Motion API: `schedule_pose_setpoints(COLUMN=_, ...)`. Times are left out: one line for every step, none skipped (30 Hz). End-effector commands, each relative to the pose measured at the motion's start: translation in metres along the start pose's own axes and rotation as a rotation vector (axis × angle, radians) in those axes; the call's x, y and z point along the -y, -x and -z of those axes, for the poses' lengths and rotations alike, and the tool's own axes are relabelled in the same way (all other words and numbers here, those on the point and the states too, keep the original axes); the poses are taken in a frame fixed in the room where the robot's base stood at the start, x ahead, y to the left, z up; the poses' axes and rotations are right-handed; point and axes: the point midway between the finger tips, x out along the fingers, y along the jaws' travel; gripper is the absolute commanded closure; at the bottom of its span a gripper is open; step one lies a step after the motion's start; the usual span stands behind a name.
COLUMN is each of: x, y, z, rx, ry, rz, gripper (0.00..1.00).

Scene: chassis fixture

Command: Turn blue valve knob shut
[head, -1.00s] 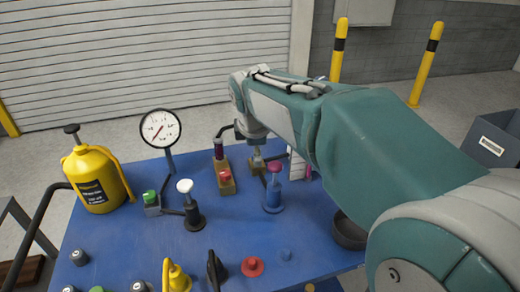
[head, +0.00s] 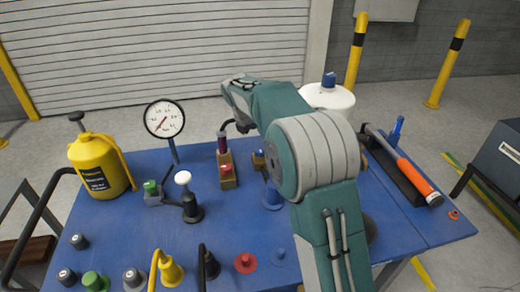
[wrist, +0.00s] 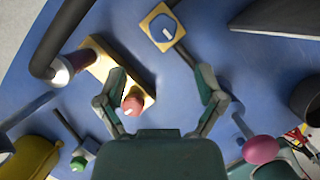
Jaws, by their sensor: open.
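The blue valve knob (wrist: 163,27) is round with a white mark and sits on a square tan plate at the top of the wrist view. It also shows in the head view as a small blue top (head: 259,154) on a yellowish base, just left of my arm. My gripper (wrist: 163,80) is open and empty, with its two fingers spread over the blue table. The blue knob lies beyond the fingertips, apart from them. The left finger is beside a red knob (wrist: 133,104) on a tan block in that view. In the head view my arm hides the gripper.
A pressure gauge (head: 164,119), a white-topped post (head: 183,178) and a green knob (head: 150,187) stand to the left. A yellow can (head: 98,172) is at the table's left edge.

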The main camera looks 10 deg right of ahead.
Motion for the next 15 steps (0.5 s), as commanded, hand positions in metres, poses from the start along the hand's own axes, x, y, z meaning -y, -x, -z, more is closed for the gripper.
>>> schedule_pose_setpoints(x=0.001, y=-0.011, z=0.001, rx=-0.004, ry=-0.001, rz=0.004, gripper=0.13)
schedule_pose_setpoints(x=0.001, y=-0.016, z=0.001, rx=-0.004, ry=-0.001, rz=0.004, gripper=0.13)
schedule_pose_setpoints(x=0.001, y=-0.024, z=0.001, rx=-0.004, ry=-0.001, rz=0.004, gripper=0.13)
schedule_pose_setpoints(x=0.001, y=-0.030, z=0.001, rx=-0.004, ry=-0.001, rz=0.005, gripper=0.13)
schedule_pose_setpoints(x=0.002, y=-0.035, z=0.001, rx=-0.004, ry=-0.002, rz=0.004, gripper=0.13)
schedule_pose_setpoints(x=0.002, y=-0.043, z=0.000, rx=-0.004, ry=-0.002, rz=0.004, gripper=0.13)
schedule_pose_setpoints(x=0.002, y=-0.049, z=0.000, rx=-0.005, ry=-0.003, rz=0.004, gripper=0.13)
schedule_pose_setpoints(x=0.002, y=-0.054, z=0.000, rx=-0.004, ry=-0.003, rz=0.003, gripper=0.13)
schedule_pose_setpoints(x=0.002, y=-0.061, z=0.000, rx=-0.003, ry=-0.003, rz=0.003, gripper=0.13)
schedule_pose_setpoints(x=0.002, y=-0.066, z=0.000, rx=-0.004, ry=-0.003, rz=0.004, gripper=0.13)
schedule_pose_setpoints(x=0.002, y=-0.070, z=0.000, rx=-0.003, ry=-0.003, rz=0.003, gripper=0.13)
schedule_pose_setpoints(x=0.002, y=-0.075, z=0.000, rx=-0.002, ry=-0.004, rz=0.002, gripper=0.13)
schedule_pose_setpoints(x=0.001, y=-0.079, z=0.000, rx=-0.002, ry=-0.004, rz=0.002, gripper=0.13)
schedule_pose_setpoints(x=0.001, y=-0.082, z=0.001, rx=-0.002, ry=-0.003, rz=0.002, gripper=0.13)
schedule_pose_setpoints(x=0.001, y=-0.085, z=0.001, rx=-0.002, ry=-0.003, rz=0.002, gripper=0.13)
